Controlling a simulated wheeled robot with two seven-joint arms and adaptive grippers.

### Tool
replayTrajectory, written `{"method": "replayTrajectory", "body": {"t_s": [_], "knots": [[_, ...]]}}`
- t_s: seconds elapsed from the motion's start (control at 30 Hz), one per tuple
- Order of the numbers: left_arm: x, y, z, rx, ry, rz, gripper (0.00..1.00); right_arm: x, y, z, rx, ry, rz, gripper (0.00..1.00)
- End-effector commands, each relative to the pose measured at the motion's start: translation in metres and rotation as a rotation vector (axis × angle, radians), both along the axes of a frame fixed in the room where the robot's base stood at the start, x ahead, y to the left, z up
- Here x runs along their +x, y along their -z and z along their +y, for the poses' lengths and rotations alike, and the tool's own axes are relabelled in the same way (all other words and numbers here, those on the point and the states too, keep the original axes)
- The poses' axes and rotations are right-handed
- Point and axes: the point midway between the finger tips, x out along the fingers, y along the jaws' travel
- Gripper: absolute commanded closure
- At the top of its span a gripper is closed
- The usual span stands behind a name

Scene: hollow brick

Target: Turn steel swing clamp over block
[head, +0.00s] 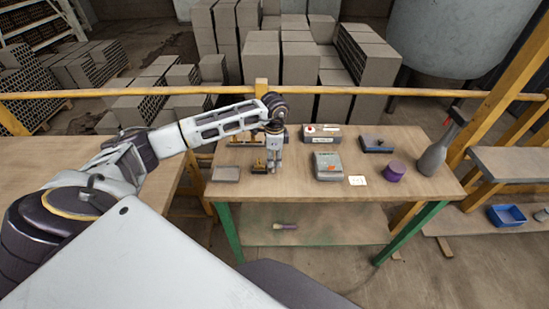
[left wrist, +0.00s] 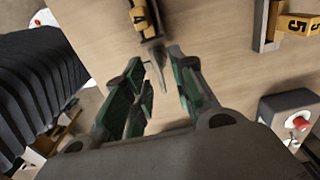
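My left gripper (head: 273,168) is over the left part of the workbench, fingers pointing down. In the left wrist view its green-sided fingers (left wrist: 157,62) are apart. A narrow, pointed steel piece (left wrist: 158,66), seemingly the swing clamp's arm, lies between the tips; I see no grip on it. It runs from a yellow part marked 4 (left wrist: 140,18). In the head view a small brass-yellow fixture (head: 258,168) stands beside the gripper, partly hidden by it. A flat grey block (head: 226,174) lies left of it; whether it is the task's block I cannot tell. My right gripper is out of view.
The workbench (head: 300,190) also holds a grey box (head: 327,166), a white-fronted box (head: 321,132), a blue-and-black item (head: 377,145), a purple cylinder (head: 394,171) and a grey bottle (head: 436,152). A yellow part marked 5 (left wrist: 297,24) shows in the left wrist view.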

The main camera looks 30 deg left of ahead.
Motion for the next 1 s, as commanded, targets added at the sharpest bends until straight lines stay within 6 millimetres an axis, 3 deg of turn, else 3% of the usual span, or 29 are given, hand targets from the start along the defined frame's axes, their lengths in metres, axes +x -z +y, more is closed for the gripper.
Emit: {"method": "replayTrajectory", "body": {"t_s": [0.07,0.27,0.67,1.0], "knots": [[0.0000,0.0000,0.0000,0.000,0.000,0.000,0.75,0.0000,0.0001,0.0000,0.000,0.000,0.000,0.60],[0.0000,-0.0001,0.0000,0.000,0.000,0.000,1.00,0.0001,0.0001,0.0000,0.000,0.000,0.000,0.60],[-0.0001,-0.0001,0.0001,0.000,0.012,0.000,1.00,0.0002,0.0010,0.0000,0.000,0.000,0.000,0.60],[-0.0006,0.0007,0.0004,0.001,0.126,0.000,1.00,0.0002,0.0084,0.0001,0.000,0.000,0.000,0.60]]}}
